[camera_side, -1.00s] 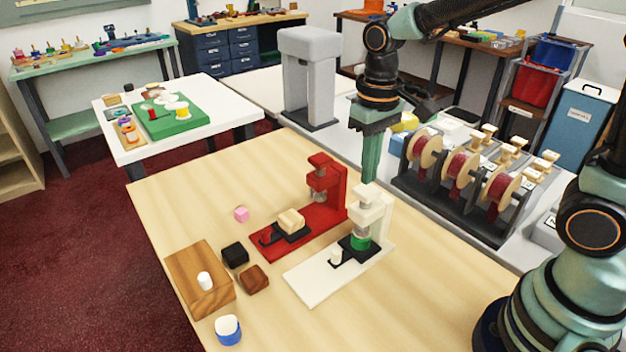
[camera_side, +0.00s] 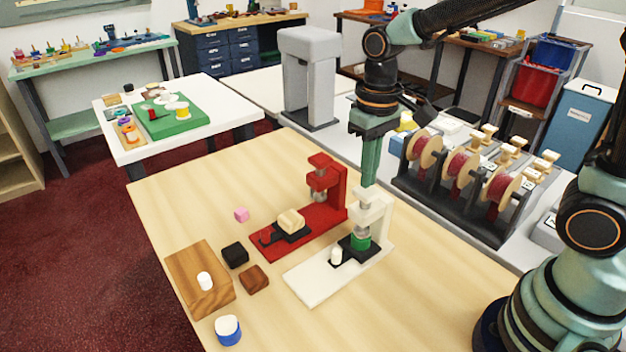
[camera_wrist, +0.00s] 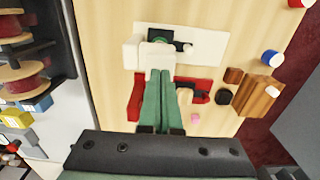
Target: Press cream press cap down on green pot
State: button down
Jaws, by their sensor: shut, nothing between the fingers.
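The cream press (camera_side: 318,278) stands on the wooden table, with its cream cap (camera_side: 371,198) at the top of its column. The green pot (camera_side: 360,243) sits under its head on a dark holder, with a grey part just above it. My gripper (camera_side: 370,184) is shut and points down, its fingertips at the top of the cap, apparently touching it.
A red press (camera_side: 290,232) with a cream block stands close beside the cream press. The front table area is clear.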

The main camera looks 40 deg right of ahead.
jog(key=shift+f, duration=0.95)
dwell(0.4)
jog(key=shift+r, duration=4.05)
jog(key=s+d+r+t, duration=0.1)
jog(key=s+d+t, duration=0.4)
jog(key=shift+s+d+t, duration=0.25)
jog(key=shift+t, duration=0.05)
